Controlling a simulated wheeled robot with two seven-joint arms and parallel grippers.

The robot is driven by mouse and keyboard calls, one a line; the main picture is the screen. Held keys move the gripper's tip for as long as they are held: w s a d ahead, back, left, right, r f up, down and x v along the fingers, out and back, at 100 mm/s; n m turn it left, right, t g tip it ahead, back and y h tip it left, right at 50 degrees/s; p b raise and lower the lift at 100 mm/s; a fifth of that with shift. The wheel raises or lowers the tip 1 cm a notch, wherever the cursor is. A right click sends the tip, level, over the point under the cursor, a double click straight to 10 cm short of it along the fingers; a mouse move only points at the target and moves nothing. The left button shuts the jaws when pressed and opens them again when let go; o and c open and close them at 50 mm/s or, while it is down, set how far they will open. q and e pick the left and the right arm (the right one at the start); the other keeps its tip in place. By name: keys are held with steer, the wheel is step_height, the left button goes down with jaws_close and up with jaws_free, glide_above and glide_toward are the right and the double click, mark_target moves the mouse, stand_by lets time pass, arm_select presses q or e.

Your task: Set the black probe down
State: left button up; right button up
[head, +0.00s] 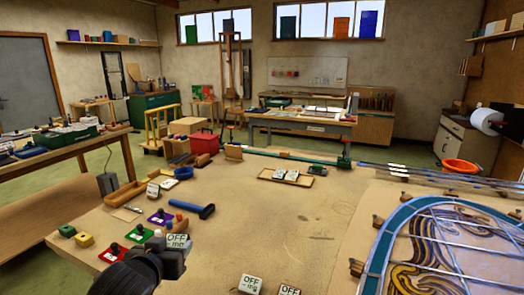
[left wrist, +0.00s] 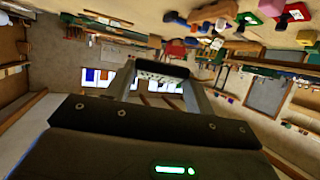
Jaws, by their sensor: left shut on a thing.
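My left gripper (head: 172,258) is at the lower left of the head view, low over the near part of the table. In the left wrist view its two grey fingers reach forward and are shut on a dark thing, which I take for the black probe (left wrist: 162,68). Little of the probe's shape shows, and in the head view I cannot tell it from the dark gripper. Whether it touches the table cannot be told. My right gripper is not in view.
Red (head: 111,257), green (head: 147,236) and purple (head: 166,220) cards with dark knob-like pieces lie beside the gripper. White blocks marked OFF (head: 250,285) stand nearby. A blue hammer (head: 205,211) lies behind. A leaded panel (head: 450,245) fills the right. The table's middle is clear.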

mark_target(169, 245)
arm_select(q)
steer(key=shift+w+a+r, duration=0.2)
steer(key=shift+r, duration=0.4)
steer(key=shift+w+a+r, duration=0.15)
steer(key=shift+a+r, duration=0.05)
steer(key=shift+r, duration=0.4)
steer(key=shift+w+a+r, duration=0.2)
steer(key=shift+r, duration=0.4)
